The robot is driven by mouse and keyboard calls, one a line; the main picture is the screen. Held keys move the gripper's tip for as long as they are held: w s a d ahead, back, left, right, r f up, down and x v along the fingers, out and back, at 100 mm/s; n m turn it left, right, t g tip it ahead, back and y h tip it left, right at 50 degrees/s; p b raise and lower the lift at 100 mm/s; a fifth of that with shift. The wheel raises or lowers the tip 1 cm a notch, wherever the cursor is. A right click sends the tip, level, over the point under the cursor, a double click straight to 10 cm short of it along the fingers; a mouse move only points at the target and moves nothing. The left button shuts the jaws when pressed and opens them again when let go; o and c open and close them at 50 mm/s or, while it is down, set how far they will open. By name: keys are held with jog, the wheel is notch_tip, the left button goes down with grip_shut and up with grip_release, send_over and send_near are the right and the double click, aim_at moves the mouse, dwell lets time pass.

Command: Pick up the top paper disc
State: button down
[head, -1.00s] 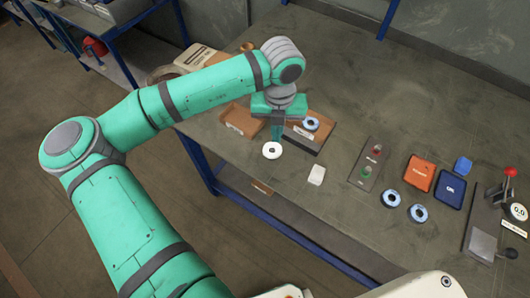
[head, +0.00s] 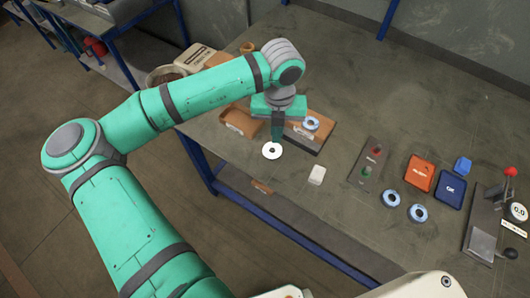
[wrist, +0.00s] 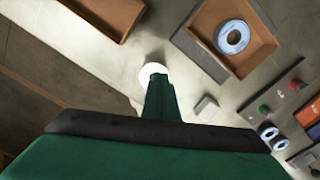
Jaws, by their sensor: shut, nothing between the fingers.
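A white paper disc (head: 271,151) with a dark centre hole lies near the table's left front edge. Whether it is one disc or a stack cannot be told. My gripper (head: 276,138) points down at the disc's far side, its fingers closed together with nothing held. In the wrist view the white disc (wrist: 150,69) shows just beyond the tips of my gripper (wrist: 159,78), which cover part of it. Whether the tips touch the disc is not clear.
A brown tray (wrist: 262,50) holding a blue-white flap disc (wrist: 232,37) stands close behind my gripper. Another brown tray (head: 238,123) is at its left. A small white block (head: 317,175) lies to the right. Two blue-white discs (head: 390,198) lie farther right, near orange (head: 420,172) and blue (head: 451,191) bins.

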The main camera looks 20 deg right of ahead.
aim_at(272, 151)
jog(key=shift+f, duration=1.5)
dwell(0.8)
jog(key=shift+s+a, duration=0.6)
jog(key=shift+a, duration=0.25)
dwell(0.9)
jog(key=shift+r, duration=3)
